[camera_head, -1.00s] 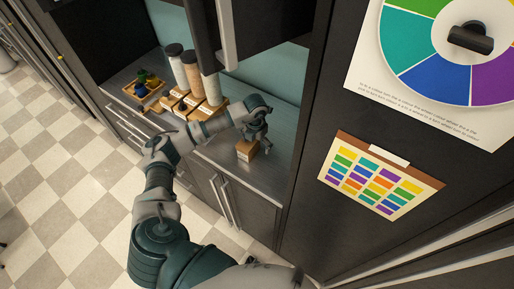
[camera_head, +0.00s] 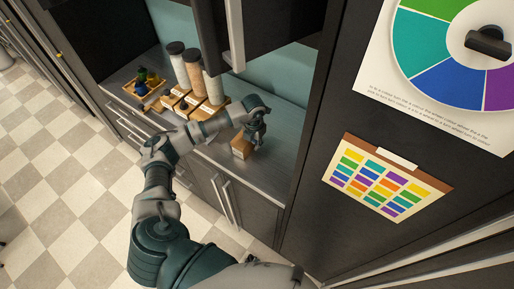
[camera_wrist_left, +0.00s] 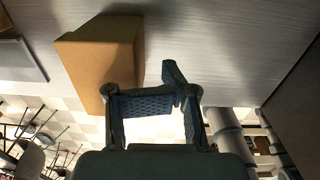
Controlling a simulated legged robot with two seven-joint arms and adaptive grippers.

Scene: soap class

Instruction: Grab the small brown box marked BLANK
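A small brown box (camera_head: 240,149) stands on the grey counter near its front edge. No marking on it is readable. My left gripper (camera_head: 257,136) is just right of and behind the box in the head view. In the left wrist view the box (camera_wrist_left: 100,60) is at upper left, outside the fingers, close to or touching the left finger. No object shows between the fingers. My right gripper is not in view.
Tall containers with dark lids (camera_head: 192,68) stand on the counter to the left, with small wooden labelled blocks before them. A wooden tray (camera_head: 130,90) of coloured items is farther left. A dark cabinet door (camera_head: 275,35) overhangs the counter. A dark panel (camera_head: 330,125) bounds the right.

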